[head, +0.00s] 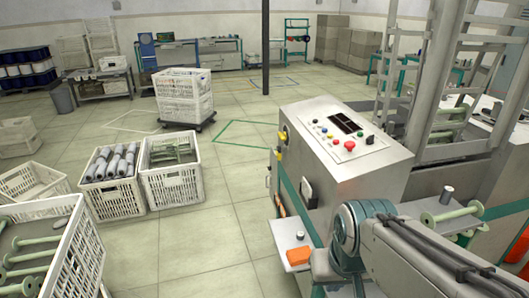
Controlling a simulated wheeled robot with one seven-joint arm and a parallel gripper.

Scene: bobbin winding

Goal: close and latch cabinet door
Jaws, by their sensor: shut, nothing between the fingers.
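The grey machine cabinet (345,170) stands right of the middle in the head view. Its sloped top carries a dark display, a red button and several small coloured buttons. I cannot make out a separate door or latch, or whether a door stands open. My arm reaches in from the lower right, in front of the cabinet's lower part. My gripper is not visible.
A small shelf (289,237) with an orange block (299,256) juts out below the cabinet. White crates with spools and bobbins (115,195) stand at left. Stacked crates (184,97) sit on a dolly farther back. The tiled floor (205,245) between crates and cabinet is clear.

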